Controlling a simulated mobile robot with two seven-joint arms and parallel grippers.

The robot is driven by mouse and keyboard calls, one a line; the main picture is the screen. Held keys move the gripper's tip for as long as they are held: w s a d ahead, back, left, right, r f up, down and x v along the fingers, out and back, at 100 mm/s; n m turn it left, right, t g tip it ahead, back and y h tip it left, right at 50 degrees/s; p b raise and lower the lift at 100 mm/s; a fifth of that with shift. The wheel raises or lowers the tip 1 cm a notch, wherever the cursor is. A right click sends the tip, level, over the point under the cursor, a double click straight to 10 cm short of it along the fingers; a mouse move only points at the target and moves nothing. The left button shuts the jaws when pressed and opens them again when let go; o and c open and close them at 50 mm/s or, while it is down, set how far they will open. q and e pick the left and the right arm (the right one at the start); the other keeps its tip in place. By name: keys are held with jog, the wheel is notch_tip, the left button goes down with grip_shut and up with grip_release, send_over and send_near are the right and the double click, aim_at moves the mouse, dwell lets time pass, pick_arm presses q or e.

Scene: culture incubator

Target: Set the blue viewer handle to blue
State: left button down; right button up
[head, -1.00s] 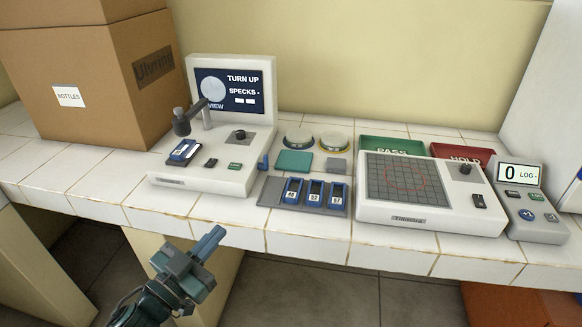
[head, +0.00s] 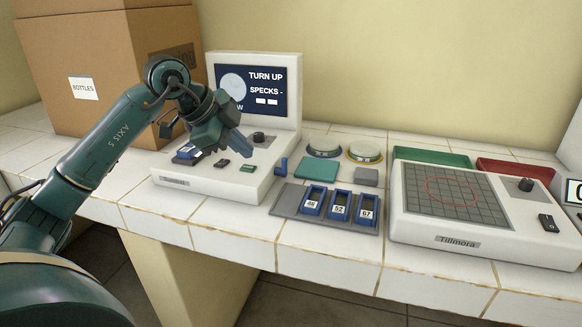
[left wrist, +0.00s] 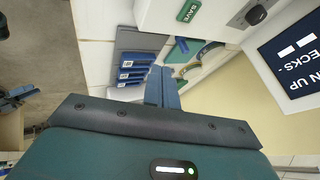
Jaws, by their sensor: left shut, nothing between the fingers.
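The viewer (head: 215,190) is a white console with a screen (head: 252,88) reading "TURN UP SPECKS -". A small blue handle (head: 280,167) stands at the viewer's right side, near its front edge. A dark knob (head: 258,137) sits on the viewer's deck; it also shows in the left wrist view (left wrist: 256,14). My left gripper (head: 246,151) is shut and empty, above the viewer's deck, left of the blue handle and apart from it. The fingers also show in the left wrist view (left wrist: 162,88). My right gripper is out of view.
A grey rack (head: 290,200) with several blue numbered cassettes stands right of the viewer. Behind it lie a teal pad (head: 316,168) and two round dishes (head: 324,147). A gridded white device (head: 440,238) is at right. A cardboard box (head: 110,70) stands at back left.

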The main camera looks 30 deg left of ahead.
pick_arm(q)
jog(key=x, duration=0.9)
jog(key=shift+d+f, duration=0.15)
jog(key=shift+f, duration=0.15)
jog(key=w, duration=0.3)
jog(key=shift+w+a+f, duration=0.1)
jog(key=shift+w+a, duration=0.05)
jog(key=shift+a, duration=0.15)
jog(key=shift+w+a, duration=0.15)
jog(key=shift+w, duration=0.35)
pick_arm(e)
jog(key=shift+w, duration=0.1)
pick_arm(q)
jog(key=shift+p, duration=0.6)
jog(key=shift+w+p, duration=0.1)
jog(key=shift+p, duration=0.3)
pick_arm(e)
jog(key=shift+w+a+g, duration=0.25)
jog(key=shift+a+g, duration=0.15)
